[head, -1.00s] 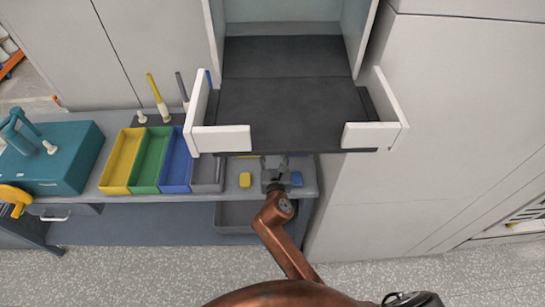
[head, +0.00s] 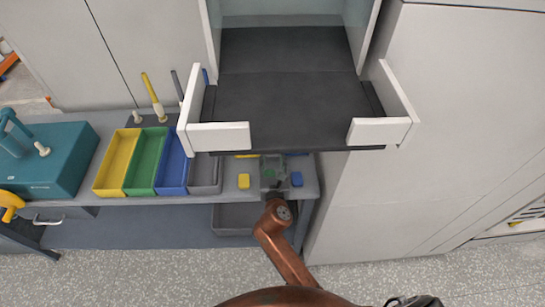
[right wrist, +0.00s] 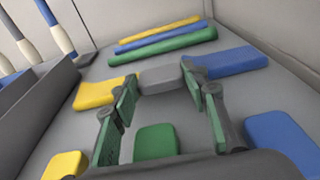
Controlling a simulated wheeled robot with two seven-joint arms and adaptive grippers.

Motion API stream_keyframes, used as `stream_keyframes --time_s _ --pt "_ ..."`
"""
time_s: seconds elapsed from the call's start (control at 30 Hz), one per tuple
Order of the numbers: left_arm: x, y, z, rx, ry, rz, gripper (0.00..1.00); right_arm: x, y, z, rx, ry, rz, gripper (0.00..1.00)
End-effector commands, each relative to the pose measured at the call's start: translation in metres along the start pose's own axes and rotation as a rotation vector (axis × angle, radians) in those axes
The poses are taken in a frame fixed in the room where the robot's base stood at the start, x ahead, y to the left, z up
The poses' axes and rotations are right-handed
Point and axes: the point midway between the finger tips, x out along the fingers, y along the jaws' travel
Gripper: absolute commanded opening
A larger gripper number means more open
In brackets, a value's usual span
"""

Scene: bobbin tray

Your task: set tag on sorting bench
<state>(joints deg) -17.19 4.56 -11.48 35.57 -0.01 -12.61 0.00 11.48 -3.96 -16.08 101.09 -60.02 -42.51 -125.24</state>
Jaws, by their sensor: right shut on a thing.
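A small grey tag (right wrist: 160,79) is between the fingertips of my right gripper (right wrist: 160,84) in the right wrist view, and the gripper is shut on it. The tag is low over or on the grey sorting bench (head: 225,193); I cannot tell if it touches. A yellow block (right wrist: 104,92) is to its left and a blue block (right wrist: 228,62) to its right. A green block (right wrist: 155,140) lies under the gripper. In the head view my right gripper (head: 273,172) is over the bench's right end, below the cabinet shelf. My left gripper is not in view.
Another yellow block (head: 244,181) and blue block (head: 297,180) flank the gripper. Yellow, green, blue and grey bins (head: 203,174) stand to the left. A white-fronted dark shelf (head: 285,108) overhangs the bench. Coloured bars (right wrist: 160,43) lie at the back.

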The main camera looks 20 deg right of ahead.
Motion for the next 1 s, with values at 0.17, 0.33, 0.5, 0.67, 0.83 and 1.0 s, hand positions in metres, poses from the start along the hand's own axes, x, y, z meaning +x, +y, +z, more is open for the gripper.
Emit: stream_keyframes --time_s 0.17,0.33,0.5,0.67,0.83,1.0 --pt "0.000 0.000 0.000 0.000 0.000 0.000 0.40 0.000 0.000 -0.002 0.000 0.003 -0.001 0.48" --pt "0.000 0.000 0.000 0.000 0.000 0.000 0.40 0.000 0.000 -0.002 0.000 0.004 -0.001 0.59" --pt "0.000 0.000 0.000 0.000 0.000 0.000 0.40 0.000 0.000 -0.003 0.000 0.005 -0.001 0.59" --pt "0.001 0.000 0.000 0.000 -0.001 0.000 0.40 -0.001 0.000 0.001 0.002 0.004 -0.001 0.59" --pt "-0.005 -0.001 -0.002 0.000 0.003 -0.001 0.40 -0.017 -0.001 0.011 -0.001 0.005 -0.002 0.59" --pt "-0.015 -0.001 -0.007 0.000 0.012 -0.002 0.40 -0.055 -0.001 0.013 0.000 0.004 -0.001 0.59"
